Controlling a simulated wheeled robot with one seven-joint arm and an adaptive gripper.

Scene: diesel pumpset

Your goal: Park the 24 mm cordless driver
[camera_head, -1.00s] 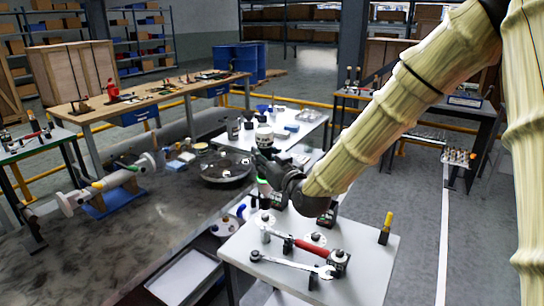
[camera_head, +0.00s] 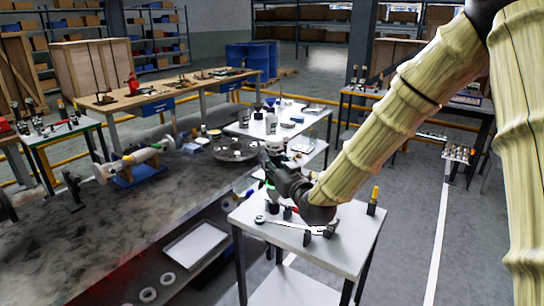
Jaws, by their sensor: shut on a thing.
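My gripper (camera_head: 272,164) is over the back left part of a small white-topped stand (camera_head: 340,245). It is shut on a dark tool with a small green patch, which looks like the cordless driver (camera_head: 269,184). My arm's wrist and the stand's back edge crowd this spot, so the driver's outline and size marking cannot be read. I cannot tell whether the driver touches the stand top. A long silver wrench (camera_head: 290,224) lies across the stand, with small dark items around it. A yellow-handled tool (camera_head: 373,200) stands upright at the stand's right side.
Behind is a light table (camera_head: 310,122) with jars and small parts. A round dark flange plate (camera_head: 235,149) sits on the large dark bench (camera_head: 120,220) at left. A pale tray (camera_head: 195,244) lies below the bench edge. Open floor (camera_head: 400,260) lies right of the stand.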

